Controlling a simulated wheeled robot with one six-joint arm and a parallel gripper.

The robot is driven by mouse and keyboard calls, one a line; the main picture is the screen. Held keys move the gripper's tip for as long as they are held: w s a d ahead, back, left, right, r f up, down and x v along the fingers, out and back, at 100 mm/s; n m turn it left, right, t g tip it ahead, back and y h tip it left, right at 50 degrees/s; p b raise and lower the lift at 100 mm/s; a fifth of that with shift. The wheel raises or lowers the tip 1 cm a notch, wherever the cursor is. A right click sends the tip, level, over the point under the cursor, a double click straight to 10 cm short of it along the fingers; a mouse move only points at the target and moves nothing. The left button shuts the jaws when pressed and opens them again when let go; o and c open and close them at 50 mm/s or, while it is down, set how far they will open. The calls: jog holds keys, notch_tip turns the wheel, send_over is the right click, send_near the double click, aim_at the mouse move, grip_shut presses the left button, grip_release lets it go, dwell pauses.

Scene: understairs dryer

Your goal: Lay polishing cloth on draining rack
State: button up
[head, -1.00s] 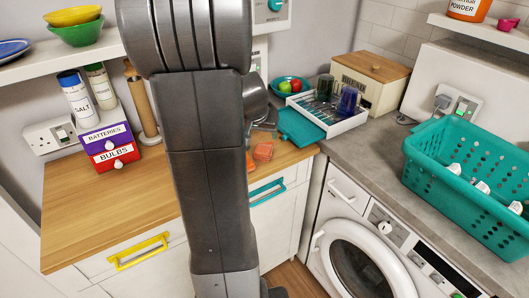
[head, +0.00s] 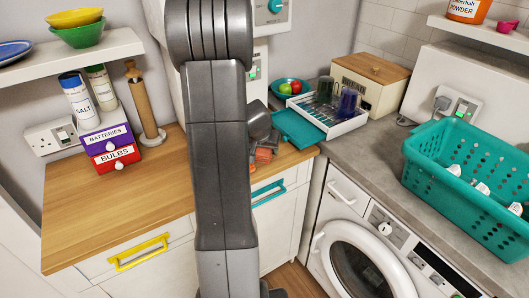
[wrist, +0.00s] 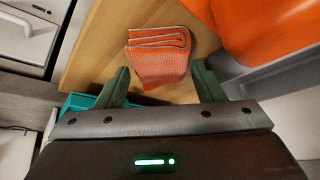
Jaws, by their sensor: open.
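The polishing cloth, an orange folded cloth (wrist: 160,58), lies on the wooden counter in the wrist view. In the head view the cloth (head: 264,155) shows only in part beside my arm. My gripper (wrist: 162,88) is open, with its two green fingers on either side of the near end of the cloth. I cannot tell whether they touch it. In the head view my gripper (head: 268,142) is low over the cloth and partly hidden by my arm. The draining rack (head: 346,128) is a white tray on the grey worktop, with dark and blue cups standing in it.
A teal tray (head: 299,129) lies between cloth and rack. A bowl of fruit (head: 289,88) and a wooden-lidded bin (head: 370,82) stand behind. A teal basket (head: 425,178) is at right. A large orange object (wrist: 268,28) is close to the cloth in the wrist view.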

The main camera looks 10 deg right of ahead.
jog(key=c, duration=0.7)
